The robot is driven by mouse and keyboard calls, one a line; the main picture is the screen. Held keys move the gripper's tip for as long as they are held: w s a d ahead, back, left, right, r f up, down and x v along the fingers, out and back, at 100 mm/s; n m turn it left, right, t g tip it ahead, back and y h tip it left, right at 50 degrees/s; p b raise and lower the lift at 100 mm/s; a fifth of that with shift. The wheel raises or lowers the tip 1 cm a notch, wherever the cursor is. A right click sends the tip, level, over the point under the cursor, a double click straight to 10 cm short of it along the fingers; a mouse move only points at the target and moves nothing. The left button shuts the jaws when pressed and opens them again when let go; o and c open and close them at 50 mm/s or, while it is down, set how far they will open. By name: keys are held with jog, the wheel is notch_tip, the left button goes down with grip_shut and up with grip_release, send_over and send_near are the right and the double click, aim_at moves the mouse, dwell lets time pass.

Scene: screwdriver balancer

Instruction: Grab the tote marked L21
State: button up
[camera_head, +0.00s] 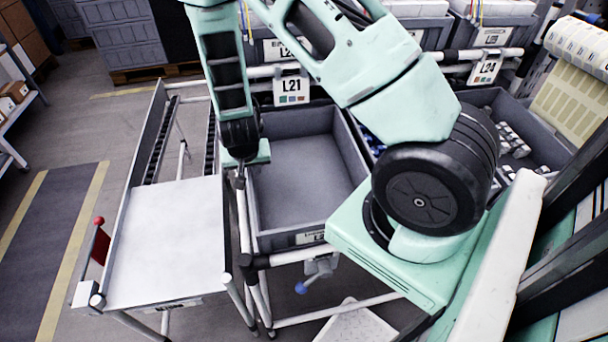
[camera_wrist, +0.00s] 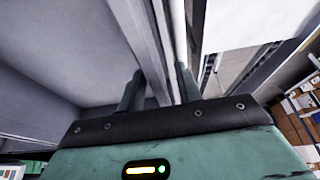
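The L21 label (camera_head: 291,88) hangs on the rail above a grey, empty-looking tote (camera_head: 305,172) on the rack. The tote's inside and side wall also show in the wrist view (camera_wrist: 62,52). My gripper (camera_head: 240,178) points down at the tote's left wall in the head view, with its fingertips mostly hidden. In the wrist view my gripper (camera_wrist: 161,88) has its two fingers apart. The tote's side wall runs up to the gap between them. I cannot tell whether either finger touches it.
A flat-topped white cart (camera_head: 165,240) stands close to the tote's left. Another tote (camera_head: 553,150) with small parts lies to the right, near the L24 label (camera_head: 486,69). My arm covers part of the rack. Floor (camera_head: 60,230) is open at the far left.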

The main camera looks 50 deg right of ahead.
jog(key=shift+f, duration=0.1)
jog(key=shift+c, duration=0.3)
grip_shut()
dwell(1.1)
